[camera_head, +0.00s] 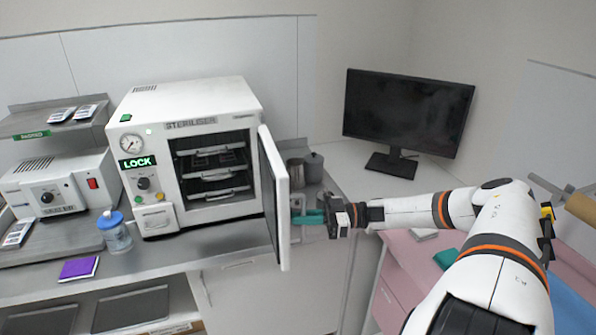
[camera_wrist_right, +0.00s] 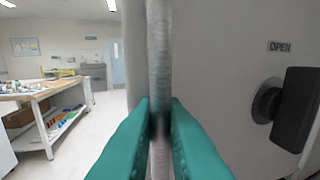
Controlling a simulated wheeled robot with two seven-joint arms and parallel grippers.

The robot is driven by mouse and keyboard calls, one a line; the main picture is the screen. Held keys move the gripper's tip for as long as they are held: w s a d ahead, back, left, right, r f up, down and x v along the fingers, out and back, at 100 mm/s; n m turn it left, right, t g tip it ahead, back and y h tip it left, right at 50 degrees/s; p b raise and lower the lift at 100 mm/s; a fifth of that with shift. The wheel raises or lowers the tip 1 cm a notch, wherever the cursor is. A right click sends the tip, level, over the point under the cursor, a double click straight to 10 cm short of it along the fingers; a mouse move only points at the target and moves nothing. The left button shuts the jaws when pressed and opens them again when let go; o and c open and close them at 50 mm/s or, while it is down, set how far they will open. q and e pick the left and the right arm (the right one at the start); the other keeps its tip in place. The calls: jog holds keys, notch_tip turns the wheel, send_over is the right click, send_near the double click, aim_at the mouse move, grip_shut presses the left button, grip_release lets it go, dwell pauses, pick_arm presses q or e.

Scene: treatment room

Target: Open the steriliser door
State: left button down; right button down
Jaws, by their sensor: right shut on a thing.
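The steriliser (camera_head: 190,110) is a white box on the counter with a lit green LOCK sign. Its door (camera_head: 272,195) stands swung wide open on the right side of the chamber. Shelves with trays (camera_head: 212,165) show inside. My right gripper (camera_head: 297,217) is at the outer side of the door, its teal fingers shut on an upright grey bar, the door handle (camera_wrist_right: 159,60). In the wrist view the right fingers (camera_wrist_right: 159,130) press it from both sides. A black latch knob (camera_wrist_right: 295,108) under an OPEN label is to the right. My left gripper is not in view.
A blue-lidded jar (camera_head: 114,232) and a purple book (camera_head: 79,268) are on the counter left of the door. Grey canisters (camera_head: 313,167) stand behind the door. A monitor (camera_head: 408,115) is at the back right, a pink cabinet (camera_head: 405,262) below my right arm.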

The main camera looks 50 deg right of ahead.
jog(key=shift+d+r, duration=0.1)
jog(key=shift+d, duration=0.05)
jog(key=c, duration=1.8)
grip_release()
jog(key=shift+c, duration=0.2)
jog(key=v, duration=1.2)
